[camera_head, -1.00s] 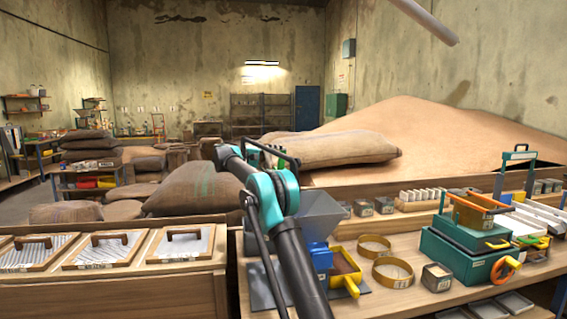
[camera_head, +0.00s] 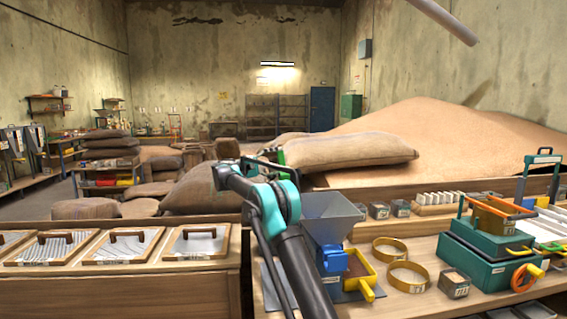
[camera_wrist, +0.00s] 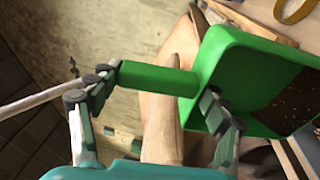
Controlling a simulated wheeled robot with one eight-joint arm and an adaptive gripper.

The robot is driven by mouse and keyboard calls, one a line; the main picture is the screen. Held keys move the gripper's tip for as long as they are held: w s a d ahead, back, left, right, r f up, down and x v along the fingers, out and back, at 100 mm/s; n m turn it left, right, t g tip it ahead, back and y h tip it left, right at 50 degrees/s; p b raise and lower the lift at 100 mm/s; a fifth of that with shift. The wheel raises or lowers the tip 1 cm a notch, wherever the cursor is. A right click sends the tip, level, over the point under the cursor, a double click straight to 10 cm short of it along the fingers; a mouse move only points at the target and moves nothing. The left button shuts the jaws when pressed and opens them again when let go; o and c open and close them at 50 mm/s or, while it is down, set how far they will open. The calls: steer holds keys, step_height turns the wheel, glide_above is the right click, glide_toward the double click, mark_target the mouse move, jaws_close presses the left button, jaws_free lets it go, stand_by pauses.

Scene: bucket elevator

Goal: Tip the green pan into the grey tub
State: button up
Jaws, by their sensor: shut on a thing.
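The green pan (camera_wrist: 250,75) fills the right of the wrist view, tilted in the picture. A dark brown granular patch (camera_wrist: 290,100) shows inside it. Its green handle (camera_wrist: 158,79) lies between the fingers of my gripper (camera_wrist: 165,95), which is shut on it. In the head view a small green piece (camera_head: 281,157), likely part of the pan, shows past the end of my arm, in front of a sack. I cannot make out a grey tub in either view.
A bench at the right carries a grey hopper (camera_head: 330,212), yellow rings (camera_head: 408,276) and a green machine (camera_head: 488,250). Framed trays (camera_head: 122,245) lie on the left counter. A full sack (camera_head: 350,150) and a grain heap (camera_head: 440,135) stand behind.

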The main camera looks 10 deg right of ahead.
steer(key=a+f+n+t+h, duration=0.1)
steer(key=a+h, duration=0.3)
steer(key=a, duration=0.4)
steer(key=shift+a+f, duration=0.3)
steer(key=shift+f, duration=0.5)
stand_by(0.6)
